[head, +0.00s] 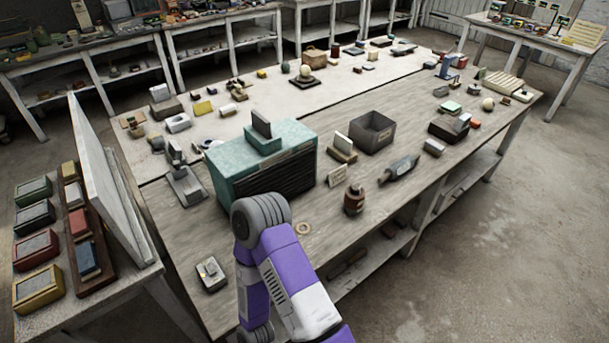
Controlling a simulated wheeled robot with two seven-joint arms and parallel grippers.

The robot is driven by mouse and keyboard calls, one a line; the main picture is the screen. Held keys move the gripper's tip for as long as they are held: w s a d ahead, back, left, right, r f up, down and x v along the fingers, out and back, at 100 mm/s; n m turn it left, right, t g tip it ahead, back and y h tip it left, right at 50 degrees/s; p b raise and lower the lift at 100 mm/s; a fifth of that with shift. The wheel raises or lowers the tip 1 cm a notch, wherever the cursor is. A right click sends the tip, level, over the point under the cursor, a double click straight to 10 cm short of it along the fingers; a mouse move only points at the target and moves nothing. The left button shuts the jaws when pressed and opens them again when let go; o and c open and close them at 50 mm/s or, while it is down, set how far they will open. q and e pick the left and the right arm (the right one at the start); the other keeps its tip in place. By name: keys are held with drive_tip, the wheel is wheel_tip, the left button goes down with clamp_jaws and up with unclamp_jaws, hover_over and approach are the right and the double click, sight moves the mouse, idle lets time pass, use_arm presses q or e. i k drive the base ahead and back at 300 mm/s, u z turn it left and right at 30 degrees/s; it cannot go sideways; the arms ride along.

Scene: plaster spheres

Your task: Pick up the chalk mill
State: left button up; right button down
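I cannot tell for sure which thing is the chalk mill. A small brown, round-bodied piece with a narrower top (354,199) stands upright near the front edge of the long table. A grey device with an upright post on a flat base (183,180) stands left of the teal-topped cabinet. Nothing is seen touching either one. A purple and white arm of mine rises from the bottom, bends at a grey joint left of the brown piece, and hides part of the table. Neither gripper shows.
The long wooden table (400,197) carries a teal-topped dark cabinet (262,160), an open grey box (372,132), a dark grey tool (400,168) and a small ring (303,228). A side table with coloured boxes (37,250) and a leaning white panel (108,185) stands left. Floor is clear at right.

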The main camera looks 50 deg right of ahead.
sight(353, 204)
drive_tip(key=z, duration=2.2)
